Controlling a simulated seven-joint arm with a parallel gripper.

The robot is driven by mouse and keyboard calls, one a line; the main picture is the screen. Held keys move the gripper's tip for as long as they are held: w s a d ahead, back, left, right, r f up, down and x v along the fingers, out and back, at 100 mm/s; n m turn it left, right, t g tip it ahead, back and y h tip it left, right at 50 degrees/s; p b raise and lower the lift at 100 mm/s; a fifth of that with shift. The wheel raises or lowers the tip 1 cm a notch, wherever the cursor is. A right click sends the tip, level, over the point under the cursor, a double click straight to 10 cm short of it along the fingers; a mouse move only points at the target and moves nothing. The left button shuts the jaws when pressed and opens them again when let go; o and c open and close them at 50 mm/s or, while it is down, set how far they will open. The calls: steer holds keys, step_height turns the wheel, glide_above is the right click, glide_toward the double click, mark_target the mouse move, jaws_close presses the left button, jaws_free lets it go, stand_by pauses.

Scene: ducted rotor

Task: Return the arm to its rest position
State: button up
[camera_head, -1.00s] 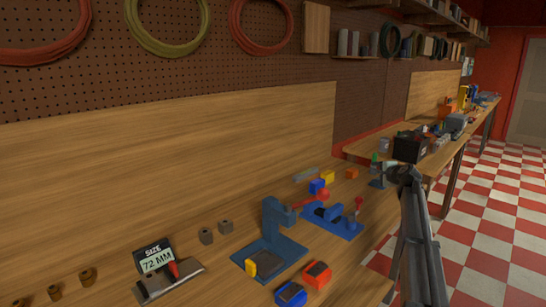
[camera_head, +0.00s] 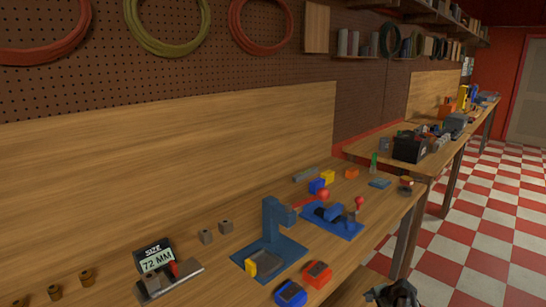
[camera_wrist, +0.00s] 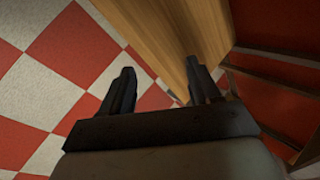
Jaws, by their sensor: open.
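My gripper shows in the wrist view (camera_wrist: 160,66) with its two dark fingers apart and nothing between them. Beyond the fingers are the red-and-white checkered floor (camera_wrist: 25,85) and a wooden bench edge (camera_wrist: 155,30). In the head view only a dark part of my arm (camera_head: 392,293) shows at the bottom edge, right of the near bench (camera_head: 340,270). The fingers cannot be made out there.
A second bench (camera_head: 440,163) stands beyond. Open floor (camera_head: 485,220) lies to the right.

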steer(key=s+a+f+n+g, duration=0.3)
steer(key=s+a+f, duration=0.5)
steer(key=s, duration=0.4)
steer(key=s+a+f+n+g, duration=0.35)
steer(key=s+a+f, duration=0.5)
steer(key=s, duration=0.45)
steer(key=s+a+f+n+g+h, duration=0.1)
steer(key=s+n+g, duration=0.1)
steer(key=s, duration=0.7)
steer(key=s+a+f+n+g+h, duration=0.1)
steer(key=s+a+n+g, duration=0.1)
steer(key=s, duration=0.8)
steer(key=s+a+f+n+g+h, duration=0.1)
steer(key=s+a+n+g, duration=0.1)
steer(key=s, duration=0.8)
steer(key=shift+a+n, duration=0.2)
steer(key=shift+n, duration=0.55)
steer(key=shift+o, duration=1)
